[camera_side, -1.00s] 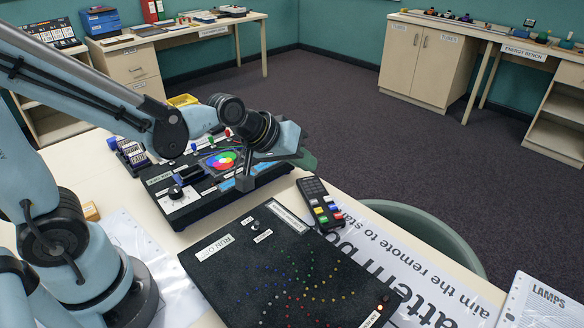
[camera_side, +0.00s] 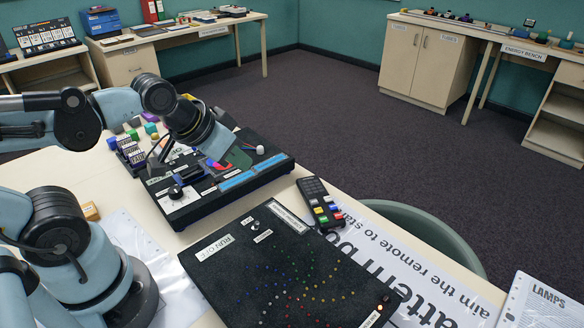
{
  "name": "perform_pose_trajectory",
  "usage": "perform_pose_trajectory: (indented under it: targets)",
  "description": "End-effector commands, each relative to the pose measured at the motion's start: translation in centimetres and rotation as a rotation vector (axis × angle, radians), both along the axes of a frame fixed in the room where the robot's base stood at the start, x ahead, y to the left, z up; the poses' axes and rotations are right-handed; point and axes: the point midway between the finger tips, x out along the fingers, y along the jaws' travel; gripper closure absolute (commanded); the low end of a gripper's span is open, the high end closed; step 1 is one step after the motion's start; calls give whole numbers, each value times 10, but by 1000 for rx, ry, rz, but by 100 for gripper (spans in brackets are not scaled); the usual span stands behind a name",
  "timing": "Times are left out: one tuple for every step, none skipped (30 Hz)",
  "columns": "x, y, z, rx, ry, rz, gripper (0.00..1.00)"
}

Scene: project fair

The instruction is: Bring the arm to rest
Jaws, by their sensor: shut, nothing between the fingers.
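My gripper (camera_side: 238,158) is at the end of my blue-grey arm, above the black panel with a black knob and a blue strip (camera_side: 278,169). Its fingers are shut with nothing held. The wrist and gripper hide much of the panel's coloured disc. I cannot tell whether the fingertips touch the panel.
A black pattern board (camera_side: 235,270) with coloured dots lies in front. A remote (camera_side: 319,201) lies by its upper right corner. A wooden block (camera_side: 90,211) is at left. A grey-green bin (camera_side: 425,232) stands beyond the table edge. Open floor (camera_side: 350,110) lies behind.

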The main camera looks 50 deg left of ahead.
Motion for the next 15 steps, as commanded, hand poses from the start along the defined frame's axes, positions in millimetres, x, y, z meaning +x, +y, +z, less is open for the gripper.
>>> perform_pose_trajectory:
  targets:
    - [0, 0, 0, -1, 0, 1, 100]
    - [0, 0, 0, -1, 0, 1, 100]
    - [0, 0, 0, -1, 0, 1, 98]
    - [0, 0, 0, -1, 1, 0, 94]
    - [0, -1, 1, -2, 5, 0, 89]
    - [-1, -3, 2, -6, 19, -2, 83]
    - [-3, -5, 4, -9, 37, -4, 79]
    - [-6, -8, 6, -14, 62, -6, 74]
    - [-11, -13, 10, -20, 108, -11, 68]
    - [-16, -17, 14, -26, 149, -13, 63]
    - [-22, -22, 19, -30, 195, -16, 59]
    - [-31, -27, 27, -34, 258, -18, 52]
    - [-38, -31, 32, -35, 305, -17, 48]
    - [-46, -34, 38, -33, 352, -17, 43]
    - [-57, -38, 47, -31, 409, -16, 37]
